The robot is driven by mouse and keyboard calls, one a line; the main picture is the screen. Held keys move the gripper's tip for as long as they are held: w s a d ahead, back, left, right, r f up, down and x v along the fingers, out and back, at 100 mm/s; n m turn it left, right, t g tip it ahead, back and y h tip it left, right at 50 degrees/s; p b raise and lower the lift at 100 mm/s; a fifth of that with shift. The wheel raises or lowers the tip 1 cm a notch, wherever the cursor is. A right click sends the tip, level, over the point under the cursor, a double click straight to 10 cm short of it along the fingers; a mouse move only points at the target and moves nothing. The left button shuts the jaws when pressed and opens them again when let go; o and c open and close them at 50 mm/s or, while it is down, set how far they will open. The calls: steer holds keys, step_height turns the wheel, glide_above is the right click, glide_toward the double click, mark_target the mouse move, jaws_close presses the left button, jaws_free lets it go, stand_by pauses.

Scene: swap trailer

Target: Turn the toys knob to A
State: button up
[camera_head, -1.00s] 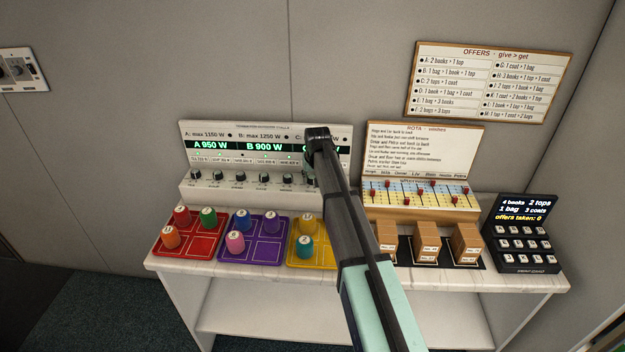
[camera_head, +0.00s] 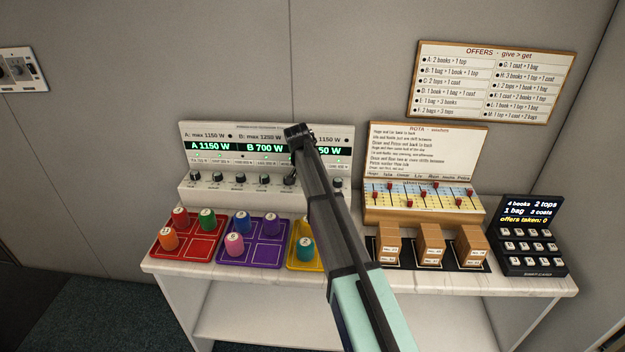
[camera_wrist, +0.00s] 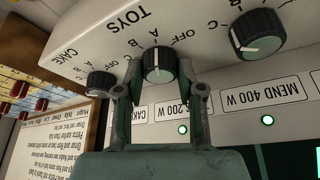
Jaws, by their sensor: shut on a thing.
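The toys knob (camera_wrist: 158,64) is dark and round, under the TOYS lettering in the wrist view. My gripper (camera_wrist: 158,80) is shut on it, one finger on each side. The knob's white line points up in that view, towards the A mark, as far as I can tell. In the head view my arm hides most of this knob. The panel display (camera_head: 230,147) reads A 1150 W and B 700 W; part of the C reading is hidden. The A limit above it reads max 1150 W.
The mend knob (camera_wrist: 257,32) is to the right of my gripper and the cake knob (camera_wrist: 100,83) close to its left finger. Colored trays with pegs (camera_head: 187,236), brown boxes (camera_head: 430,243) and a keypad (camera_head: 531,237) stand on the shelf.

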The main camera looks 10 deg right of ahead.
stand_by(0.5)
steer(key=o, duration=1.1)
steer(key=shift+o, duration=0.2)
steer(key=v, duration=1.2)
